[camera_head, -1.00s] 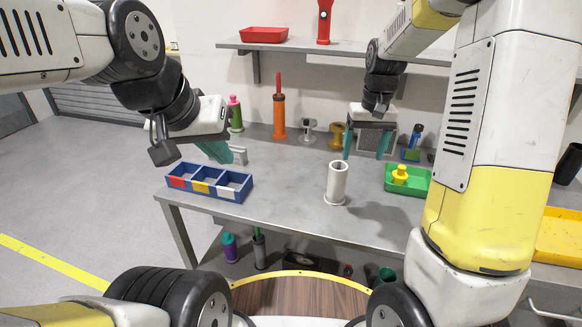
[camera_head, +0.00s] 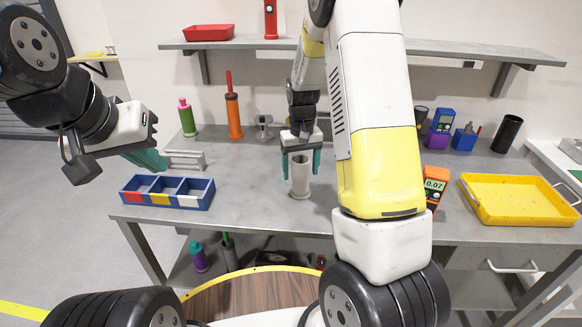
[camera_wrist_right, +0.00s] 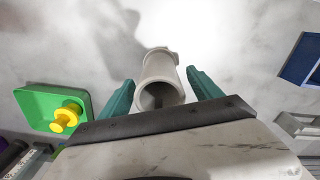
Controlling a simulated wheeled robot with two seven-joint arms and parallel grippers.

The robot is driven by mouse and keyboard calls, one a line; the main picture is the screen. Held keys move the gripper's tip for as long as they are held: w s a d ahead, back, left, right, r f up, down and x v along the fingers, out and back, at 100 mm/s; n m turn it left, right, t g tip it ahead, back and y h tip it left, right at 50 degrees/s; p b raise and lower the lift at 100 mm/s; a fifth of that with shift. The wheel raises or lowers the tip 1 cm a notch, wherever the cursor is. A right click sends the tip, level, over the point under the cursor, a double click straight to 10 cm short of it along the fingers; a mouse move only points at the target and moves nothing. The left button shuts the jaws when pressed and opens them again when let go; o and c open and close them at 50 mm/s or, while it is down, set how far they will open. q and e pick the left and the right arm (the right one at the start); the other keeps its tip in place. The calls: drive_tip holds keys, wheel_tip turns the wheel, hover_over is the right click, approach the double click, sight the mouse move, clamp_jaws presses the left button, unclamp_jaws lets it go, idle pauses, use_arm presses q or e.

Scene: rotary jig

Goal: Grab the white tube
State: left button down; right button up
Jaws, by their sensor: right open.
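The white tube (camera_head: 300,178) stands upright on the grey table in the head view. It also shows in the right wrist view (camera_wrist_right: 159,80), its open end facing the camera. My right gripper (camera_head: 300,168) is open above the table, with its teal fingers on either side of the tube's upper part. In the wrist view the fingers (camera_wrist_right: 160,92) are apart from the tube, with a gap on each side. My left gripper (camera_head: 150,160) hangs over the left of the table, above the blue bin; its teal fingers overlap, so its opening is unclear.
A blue three-part bin (camera_head: 168,203) lies at the front left, with a grey bracket (camera_head: 186,160) behind it. A green tray (camera_wrist_right: 40,108) with a yellow spool (camera_wrist_right: 66,117) shows in the wrist view. A yellow tray (camera_head: 520,205) is at the right. Bottles stand at the back.

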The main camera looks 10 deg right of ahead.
clamp_jaws()
idle(0.3)
drive_tip(key=shift+r, duration=0.1)
